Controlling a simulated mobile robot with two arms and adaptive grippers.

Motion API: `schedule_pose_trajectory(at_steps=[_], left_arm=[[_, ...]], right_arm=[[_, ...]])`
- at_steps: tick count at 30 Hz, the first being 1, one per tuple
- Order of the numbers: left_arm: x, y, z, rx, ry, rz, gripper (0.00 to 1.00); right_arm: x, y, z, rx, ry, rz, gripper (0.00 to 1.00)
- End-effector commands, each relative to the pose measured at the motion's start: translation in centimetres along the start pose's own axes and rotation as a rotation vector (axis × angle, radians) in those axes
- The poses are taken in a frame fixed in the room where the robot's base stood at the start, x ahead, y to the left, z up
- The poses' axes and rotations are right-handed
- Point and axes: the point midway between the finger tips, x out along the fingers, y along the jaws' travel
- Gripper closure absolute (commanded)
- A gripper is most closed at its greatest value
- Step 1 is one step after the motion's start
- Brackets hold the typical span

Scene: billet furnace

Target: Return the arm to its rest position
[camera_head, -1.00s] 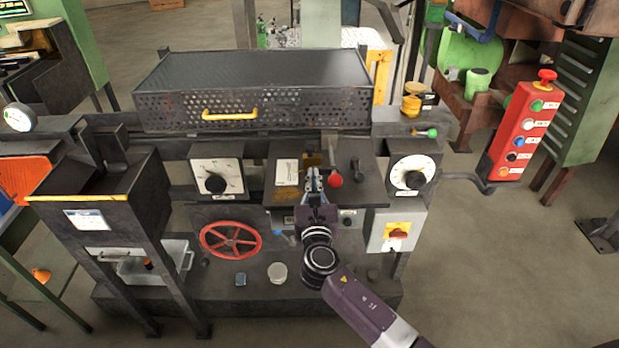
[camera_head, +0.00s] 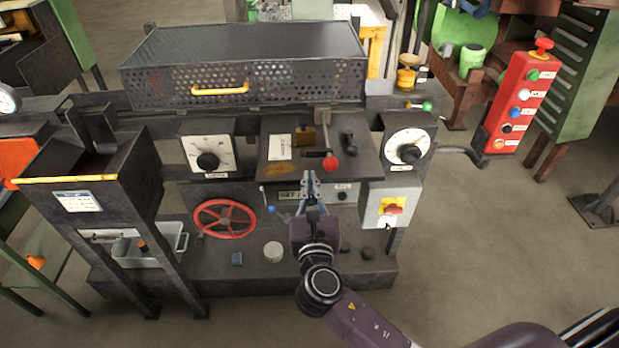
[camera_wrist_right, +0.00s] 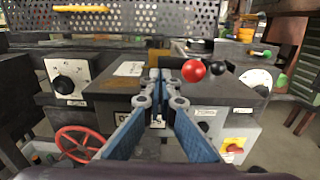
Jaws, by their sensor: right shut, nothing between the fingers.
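My right arm reaches in from the lower right in the head view, and its gripper (camera_head: 310,180) is shut and empty. The gripper is in front of the furnace's control panel, below a lever with a red knob (camera_head: 330,163). In the right wrist view the closed fingers (camera_wrist_right: 160,82) point toward the panel, and the red knob (camera_wrist_right: 193,71) shows just right of the fingertips. I cannot tell from these views whether the fingertips touch the panel front. My left gripper is not in view.
A red handwheel (camera_head: 225,219) is at left, and a grey switch box (camera_head: 376,216) is close on the right. A perforated cover with a yellow handle (camera_head: 220,90) is behind. A red button box (camera_head: 521,105) stands at right. Open floor (camera_head: 480,240) lies to the right.

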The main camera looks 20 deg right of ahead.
Motion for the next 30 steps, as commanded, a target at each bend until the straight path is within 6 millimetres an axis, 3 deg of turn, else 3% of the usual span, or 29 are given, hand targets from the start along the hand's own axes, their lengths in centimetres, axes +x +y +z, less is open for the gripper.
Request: schedule_pose_trajectory(at_steps=[11,14,17,23,26,30], left_arm=[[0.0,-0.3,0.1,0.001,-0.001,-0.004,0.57],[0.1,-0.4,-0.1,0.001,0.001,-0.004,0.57],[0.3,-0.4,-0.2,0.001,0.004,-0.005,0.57],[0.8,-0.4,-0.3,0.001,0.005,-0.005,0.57],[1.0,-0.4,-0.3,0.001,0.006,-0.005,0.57],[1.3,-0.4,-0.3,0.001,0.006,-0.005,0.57]], right_arm=[[0.0,0.0,-0.1,0.002,0.002,0.000,1.00],[0.1,0.0,-1.8,0.029,0.034,0.005,1.00],[0.2,0.1,-6.4,0.110,0.122,0.012,1.00],[-1.8,-1.1,-21.0,0.423,0.411,-0.041,1.00],[-4.3,-2.2,-28.3,0.603,0.554,-0.119,1.00],[-9.2,-4.4,-37.7,0.871,0.728,-0.291,1.00]])
